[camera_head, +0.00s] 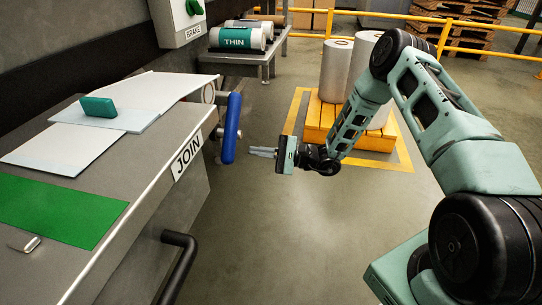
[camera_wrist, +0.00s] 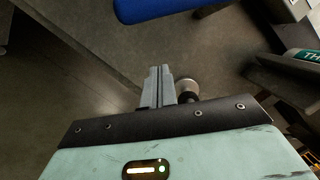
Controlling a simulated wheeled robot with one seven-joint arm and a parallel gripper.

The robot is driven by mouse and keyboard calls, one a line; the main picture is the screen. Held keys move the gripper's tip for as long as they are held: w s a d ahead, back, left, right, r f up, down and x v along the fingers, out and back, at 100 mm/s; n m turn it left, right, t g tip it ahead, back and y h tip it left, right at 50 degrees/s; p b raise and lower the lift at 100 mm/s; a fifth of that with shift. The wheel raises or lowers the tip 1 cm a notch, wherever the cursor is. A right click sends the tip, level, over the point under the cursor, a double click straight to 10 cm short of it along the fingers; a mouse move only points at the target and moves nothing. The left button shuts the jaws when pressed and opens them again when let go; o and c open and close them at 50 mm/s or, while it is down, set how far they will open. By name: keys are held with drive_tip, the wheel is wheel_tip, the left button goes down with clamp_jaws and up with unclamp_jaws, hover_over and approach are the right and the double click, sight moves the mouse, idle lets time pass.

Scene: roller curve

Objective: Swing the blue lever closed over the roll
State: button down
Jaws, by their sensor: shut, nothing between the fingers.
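The blue lever (camera_head: 231,128) stands roughly upright at the right end of the machine in the head view. Its blue end also shows at the top of the wrist view (camera_wrist: 150,9). My gripper (camera_head: 252,152) is to the right of the lever, level with its lower part, with fingers pointing left toward it and a gap between. The fingers (camera_wrist: 160,86) are shut and empty. A pale roll end (camera_head: 209,92) shows just left of the lever; most of it is hidden behind the sheet and lever.
The JOIN table (camera_head: 150,185) carries white sheets (camera_head: 60,148), a green block (camera_head: 98,107) and a green mat (camera_head: 60,208). A black handle (camera_head: 180,262) sticks out from its front. Rolls labelled THIN (camera_head: 236,39) lie on a rack behind. Large rolls stand on an orange pallet (camera_head: 318,118). Floor below my gripper is clear.

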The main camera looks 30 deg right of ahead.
sight(231, 128)
drive_tip(key=a+r+b, duration=0.1)
drive_tip(key=a+r, duration=0.2)
drive_tip(key=a, duration=0.2)
drive_tip(key=shift+s+a+b, duration=0.15)
drive_tip(key=shift+s+b, duration=0.15)
drive_tip(key=shift+s, duration=0.15)
